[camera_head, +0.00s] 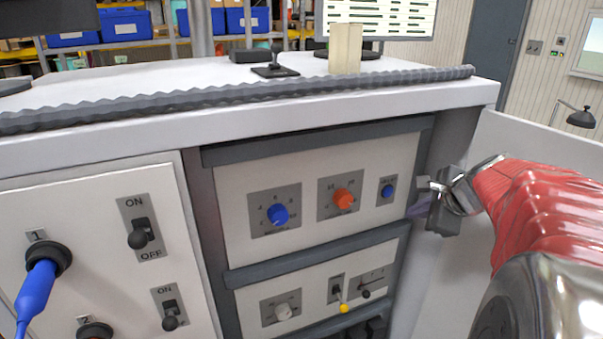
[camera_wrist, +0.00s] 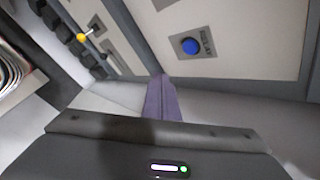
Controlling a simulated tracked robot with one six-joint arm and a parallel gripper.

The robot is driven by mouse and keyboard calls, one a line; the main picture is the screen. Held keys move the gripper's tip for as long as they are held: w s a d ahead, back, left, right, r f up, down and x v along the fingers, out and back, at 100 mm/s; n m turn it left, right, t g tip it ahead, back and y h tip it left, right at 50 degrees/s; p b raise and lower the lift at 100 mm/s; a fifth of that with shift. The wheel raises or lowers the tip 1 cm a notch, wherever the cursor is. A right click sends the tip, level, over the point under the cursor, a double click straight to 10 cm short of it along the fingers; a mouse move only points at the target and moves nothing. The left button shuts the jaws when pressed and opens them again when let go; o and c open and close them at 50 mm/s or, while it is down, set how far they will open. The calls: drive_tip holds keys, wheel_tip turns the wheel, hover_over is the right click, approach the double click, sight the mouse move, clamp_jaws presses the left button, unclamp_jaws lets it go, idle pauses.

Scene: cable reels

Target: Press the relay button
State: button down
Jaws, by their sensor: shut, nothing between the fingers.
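The relay button (camera_head: 388,191) is a small round blue button on a grey plate at the right of the upper white panel. It also shows in the wrist view (camera_wrist: 191,46), where its plate reads RELAY. My gripper (camera_head: 416,211) is shut and empty, to the right of the button and slightly lower, in front of the cabinet's right edge. In the wrist view my closed fingers (camera_wrist: 160,97) point toward the panel, below and left of the button and apart from it.
A blue knob (camera_head: 277,214) and an orange knob (camera_head: 343,200) sit left of the button. The lower panel has a yellow-tipped lever (camera_head: 344,307). A blue plug (camera_head: 38,287) and black ON/OFF switches (camera_head: 140,237) are at left. A ridged grey strip (camera_head: 240,98) edges the desk top.

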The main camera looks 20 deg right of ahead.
sight(388, 192)
drive_tip(key=w, duration=0.5)
drive_tip(key=shift+w, duration=0.35)
drive_tip(key=shift+w+a, duration=0.1)
drive_tip(key=shift+w, duration=0.05)
idle(1.8)
drive_tip(key=shift+w, duration=0.25)
drive_tip(key=shift+w, duration=0.45)
idle(0.8)
drive_tip(key=shift+s, duration=0.85)
drive_tip(key=shift+s, duration=0.1)
